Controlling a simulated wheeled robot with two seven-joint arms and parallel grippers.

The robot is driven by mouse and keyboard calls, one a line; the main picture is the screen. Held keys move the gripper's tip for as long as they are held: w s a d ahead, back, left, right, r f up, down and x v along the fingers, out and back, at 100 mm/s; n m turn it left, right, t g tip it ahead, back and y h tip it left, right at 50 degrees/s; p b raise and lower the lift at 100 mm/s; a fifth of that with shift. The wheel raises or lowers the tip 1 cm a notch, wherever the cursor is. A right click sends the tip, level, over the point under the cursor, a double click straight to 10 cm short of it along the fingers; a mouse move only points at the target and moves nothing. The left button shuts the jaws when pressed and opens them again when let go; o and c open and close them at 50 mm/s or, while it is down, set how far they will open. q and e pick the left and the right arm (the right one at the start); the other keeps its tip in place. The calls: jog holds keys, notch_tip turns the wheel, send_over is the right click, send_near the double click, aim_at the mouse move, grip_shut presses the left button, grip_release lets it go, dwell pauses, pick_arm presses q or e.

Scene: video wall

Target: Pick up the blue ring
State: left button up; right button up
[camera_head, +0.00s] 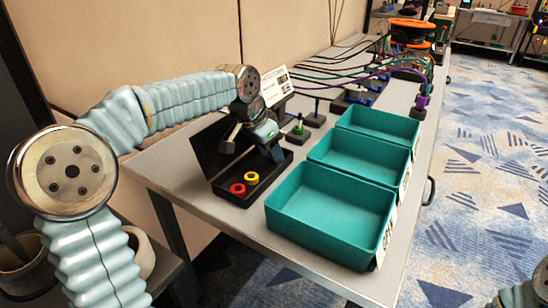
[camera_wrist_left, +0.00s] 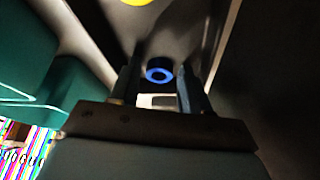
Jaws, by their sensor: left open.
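The blue ring (camera_wrist_left: 158,75) lies in the dark tray in the left wrist view, between the two fingers of my left gripper (camera_wrist_left: 158,84). I cannot tell whether the fingers are level with it or still above it. In the head view my left gripper (camera_head: 254,147) is open over the back part of the black tray (camera_head: 245,201), and I cannot make out the blue ring there. A red ring (camera_head: 237,189) and a yellow ring (camera_head: 252,178) lie in the front of the tray. My right gripper is out of view.
Three teal bins (camera_head: 325,240) stand in a row to the right of the tray. Behind the tray are small dark peg bases, one with a green piece (camera_head: 298,128), and loose cables (camera_head: 350,72). A dark upright panel (camera_head: 211,150) stands at the tray's left.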

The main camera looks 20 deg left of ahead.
pick_arm(q)
jog(key=c, duration=0.8)
